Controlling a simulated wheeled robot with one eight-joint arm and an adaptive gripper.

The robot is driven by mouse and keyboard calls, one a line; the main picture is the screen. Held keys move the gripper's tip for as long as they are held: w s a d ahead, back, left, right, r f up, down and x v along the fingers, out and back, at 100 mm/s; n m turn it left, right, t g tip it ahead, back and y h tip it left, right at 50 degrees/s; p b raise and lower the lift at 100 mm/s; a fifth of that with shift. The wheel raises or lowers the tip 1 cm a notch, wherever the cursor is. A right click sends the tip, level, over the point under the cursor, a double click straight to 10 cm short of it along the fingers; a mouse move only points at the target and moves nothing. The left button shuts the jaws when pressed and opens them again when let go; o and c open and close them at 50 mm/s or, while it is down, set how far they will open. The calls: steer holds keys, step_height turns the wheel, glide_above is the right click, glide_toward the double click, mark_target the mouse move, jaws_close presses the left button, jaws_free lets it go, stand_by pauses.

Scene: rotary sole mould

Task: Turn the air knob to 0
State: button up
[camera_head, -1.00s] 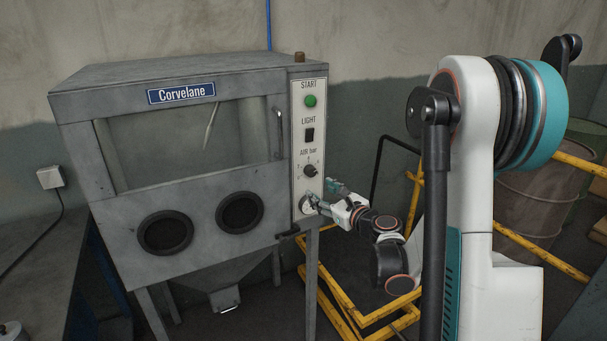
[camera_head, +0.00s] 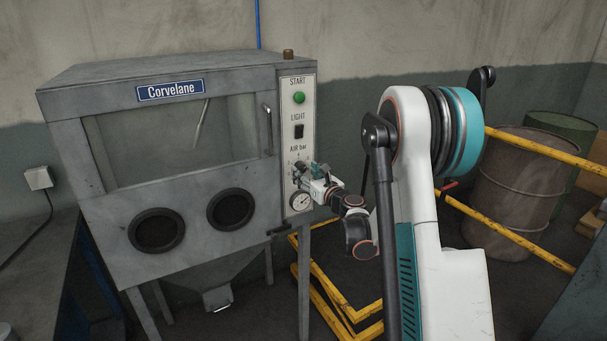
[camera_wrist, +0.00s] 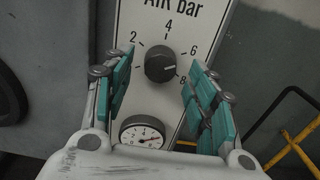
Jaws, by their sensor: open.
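The black round air knob (camera_wrist: 160,65) sits on the white panel under the "AIR bar" label, in the middle of the wrist view. Its pale mark points right, toward the 8. The scale marks 2, 4, 6 and 8 show; no 0 is visible. My gripper (camera_wrist: 160,72) is open, with one teal-padded finger to the left of the knob and one to the right, both apart from it. In the head view my gripper (camera_head: 306,174) is at the panel and largely hides the knob.
A round pressure gauge (camera_wrist: 143,133) sits just below the knob. The green start button (camera_head: 299,98) and black light switch (camera_head: 299,131) are above it. The grey cabinet (camera_head: 80,190) extends left. Yellow rails (camera_head: 330,300) stand at the lower right.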

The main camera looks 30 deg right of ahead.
steer(key=shift+w, duration=1)
steer(key=shift+a, duration=0.1)
steer(key=c, duration=1)
steer(key=shift+c, duration=0.2)
